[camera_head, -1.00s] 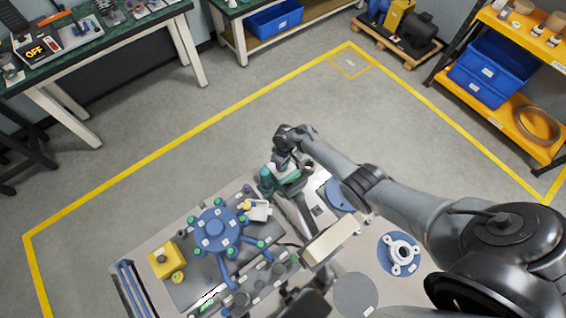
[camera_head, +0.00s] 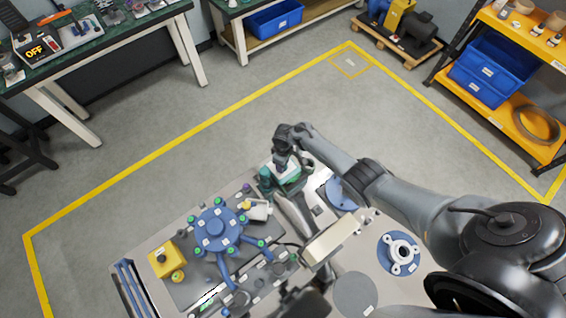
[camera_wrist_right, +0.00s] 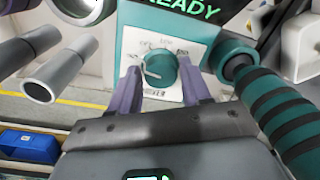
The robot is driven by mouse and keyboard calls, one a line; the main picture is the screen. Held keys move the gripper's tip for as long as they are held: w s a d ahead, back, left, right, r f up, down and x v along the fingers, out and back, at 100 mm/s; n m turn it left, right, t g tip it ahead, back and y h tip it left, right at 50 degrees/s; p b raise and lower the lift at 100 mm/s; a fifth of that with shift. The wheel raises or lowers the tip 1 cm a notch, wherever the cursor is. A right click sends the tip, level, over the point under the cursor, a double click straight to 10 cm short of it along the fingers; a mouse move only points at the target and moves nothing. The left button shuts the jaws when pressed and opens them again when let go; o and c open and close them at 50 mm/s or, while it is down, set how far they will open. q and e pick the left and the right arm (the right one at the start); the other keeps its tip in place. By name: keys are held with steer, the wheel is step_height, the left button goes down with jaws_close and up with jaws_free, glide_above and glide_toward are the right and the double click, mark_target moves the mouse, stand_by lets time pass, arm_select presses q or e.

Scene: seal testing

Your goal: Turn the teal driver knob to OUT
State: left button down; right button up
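The teal driver knob (camera_wrist_right: 160,68) sits on a white dial plate in the right wrist view, with a pale pointer mark on its left side. The dial's small labels are too blurred to read. My right gripper (camera_wrist_right: 158,80) has its two fingers apart, one on each side of the knob. A gap seems to show beside the knob, and I cannot tell whether either finger touches it. In the head view, my right gripper (camera_head: 282,160) is at the teal driver unit (camera_head: 290,176), and the knob is hidden there. My left gripper is not in view.
A teal ribbed handle (camera_wrist_right: 288,115) stands close right of the fingers in the wrist view. Grey tubes (camera_wrist_right: 55,70) are at the left. In the head view, a blue valve-like fixture (camera_head: 216,230) and a yellow block (camera_head: 164,258) stand left on the bench.

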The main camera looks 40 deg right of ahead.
steer(key=shift+o, duration=1.3)
steer(key=shift+r, duration=0.1)
step_height(320, 180, up, 11)
steer(key=p, duration=0.4)
steer(key=shift+d+f+p, duration=0.2)
steer(key=shift+d+p, duration=0.05)
steer(key=shift+p, duration=0.1)
